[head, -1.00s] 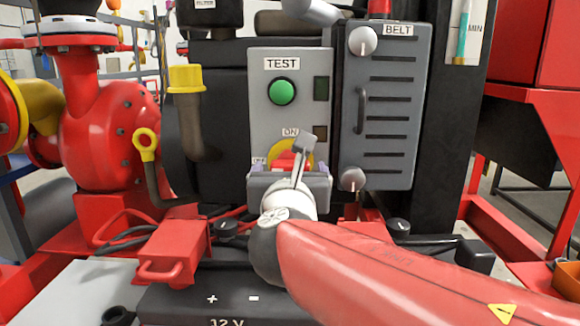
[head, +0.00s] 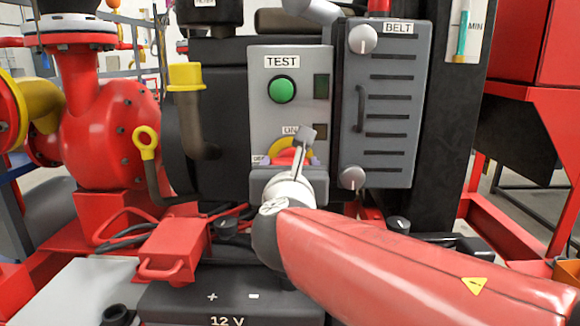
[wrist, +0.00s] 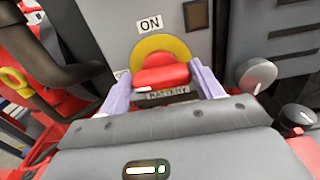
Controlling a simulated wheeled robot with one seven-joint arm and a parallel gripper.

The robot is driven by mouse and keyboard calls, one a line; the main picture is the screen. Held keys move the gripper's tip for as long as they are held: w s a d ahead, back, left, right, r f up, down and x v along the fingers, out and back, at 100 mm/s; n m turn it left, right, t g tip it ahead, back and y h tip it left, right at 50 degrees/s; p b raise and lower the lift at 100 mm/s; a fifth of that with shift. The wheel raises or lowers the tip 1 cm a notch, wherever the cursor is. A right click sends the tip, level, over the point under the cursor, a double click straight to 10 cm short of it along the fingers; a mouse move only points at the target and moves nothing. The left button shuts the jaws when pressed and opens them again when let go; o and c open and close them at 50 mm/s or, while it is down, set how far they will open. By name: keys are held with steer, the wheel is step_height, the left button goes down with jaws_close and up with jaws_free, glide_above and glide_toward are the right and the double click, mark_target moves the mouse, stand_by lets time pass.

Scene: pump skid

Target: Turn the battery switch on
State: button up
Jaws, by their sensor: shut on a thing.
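The battery switch is a red knob (wrist: 162,73) on a round yellow plate (wrist: 160,48), low on the grey panel. In the wrist view an ON label (wrist: 150,24) sits above it and a label partly hidden by a finger lies to its left. My gripper (wrist: 160,84) is shut on the red knob, with one pale finger at each side. In the head view my gripper (head: 287,168) covers the lower part of the switch, and only the top of the yellow plate and some red show. The knob's exact angle is hard to tell.
A green TEST button (head: 282,89) is above the switch on the same panel (head: 258,120). A grey BELT box (head: 385,110) with knobs stands close on the right. A yellow-ringed dipstick (head: 146,142) and a yellow-capped pipe (head: 187,78) are on the left. A 12 V battery (head: 185,300) lies below.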

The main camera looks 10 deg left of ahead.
steer(key=shift+f+m+b, duration=0.1)
steer(key=shift+m+b, duration=0.2)
steer(key=shift+b, duration=0.15)
steer(key=shift+w+d+f+m+b, duration=0.1)
steer(key=shift+d+m+b, duration=0.05)
steer(key=shift+m+b, duration=3.85)
steer(key=shift+d+f+m+b, duration=0.1)
steer(key=shift+m+b, duration=3.2)
steer(key=shift+m, duration=1.3)
steer(key=o, duration=1)
